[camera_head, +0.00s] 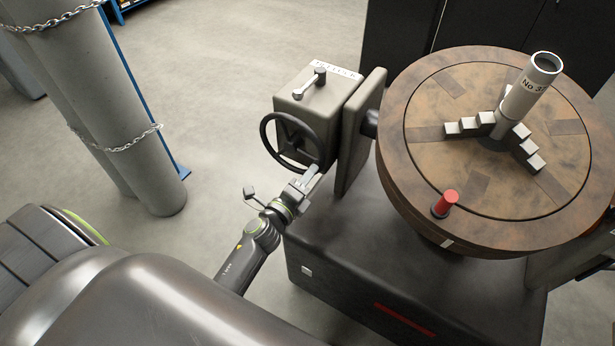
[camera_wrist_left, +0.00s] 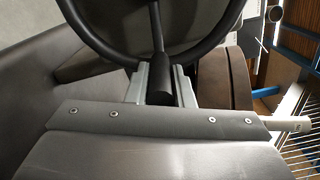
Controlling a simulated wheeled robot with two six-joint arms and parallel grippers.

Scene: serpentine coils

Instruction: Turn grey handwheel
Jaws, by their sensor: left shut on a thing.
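The handwheel (camera_head: 271,124) is a dark grey ring with spokes on the side of a grey box (camera_head: 307,103). In the left wrist view its rim (camera_wrist_left: 97,47) curves across the top, with a spoke and a short dark cylinder (camera_wrist_left: 160,85) at the rim. My left gripper (camera_head: 311,175) is at the lower right part of the rim. In the left wrist view its fingers (camera_wrist_left: 160,82) are shut with the dark cylinder between them. My right gripper is not in view.
A round brown turntable (camera_head: 480,215) with a grey upright tube (camera_head: 530,88) and a red knob (camera_head: 446,203) stands at the right on a dark base (camera_head: 345,255). Grey pillars with chains (camera_head: 120,100) stand at the left. Open floor (camera_head: 225,60) lies between.

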